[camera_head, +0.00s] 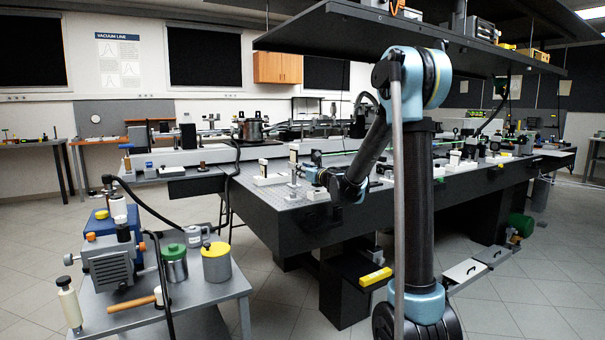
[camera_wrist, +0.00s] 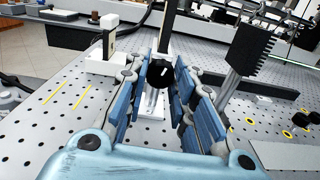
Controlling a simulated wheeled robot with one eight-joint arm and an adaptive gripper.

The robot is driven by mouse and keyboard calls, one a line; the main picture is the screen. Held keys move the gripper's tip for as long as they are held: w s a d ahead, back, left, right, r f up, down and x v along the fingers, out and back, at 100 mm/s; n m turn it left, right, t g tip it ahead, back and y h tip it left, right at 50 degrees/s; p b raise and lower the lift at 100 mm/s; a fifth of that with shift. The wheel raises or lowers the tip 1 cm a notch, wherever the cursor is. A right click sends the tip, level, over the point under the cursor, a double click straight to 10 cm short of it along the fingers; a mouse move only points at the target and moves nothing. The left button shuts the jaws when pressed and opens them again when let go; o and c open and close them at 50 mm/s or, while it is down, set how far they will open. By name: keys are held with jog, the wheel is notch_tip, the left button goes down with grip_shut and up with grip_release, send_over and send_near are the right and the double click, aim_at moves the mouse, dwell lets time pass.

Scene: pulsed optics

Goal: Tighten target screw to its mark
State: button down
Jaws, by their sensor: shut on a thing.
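In the wrist view my gripper (camera_wrist: 163,88) has its blue-padded fingers around a round black knob-like screw head (camera_wrist: 160,73) with a short white mark on its face. The white mark leans slightly off vertical. The screw head sits in front of a dark upright post (camera_wrist: 171,28) on a white base (camera_wrist: 151,107). Any matching mark on the mount is not visible. In the head view my arm reaches over the perforated optics table (camera_head: 262,197), and the gripper end is small and partly hidden among the mounts there.
A white block-shaped mount (camera_wrist: 107,58) stands left of the gripper, and a black finned part on a grey post (camera_wrist: 246,50) stands close on the right. Yellow strips (camera_wrist: 83,88) lie left, and yellow-ringed holes (camera_wrist: 299,119) lie right. A cart (camera_head: 205,290) stands at the front left.

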jog(key=shift+d+m, duration=0.1)
jog(key=shift+m, duration=1.2)
jog(key=c, duration=1.3)
grip_release()
jog(key=shift+c, duration=0.2)
jog(key=shift+s, duration=0.1)
jog(key=v, duration=1.1)
jog(key=shift+s+d+f, duration=0.1)
jog(key=shift+s+d, duration=0.15)
jog(key=shift+d, duration=0.05)
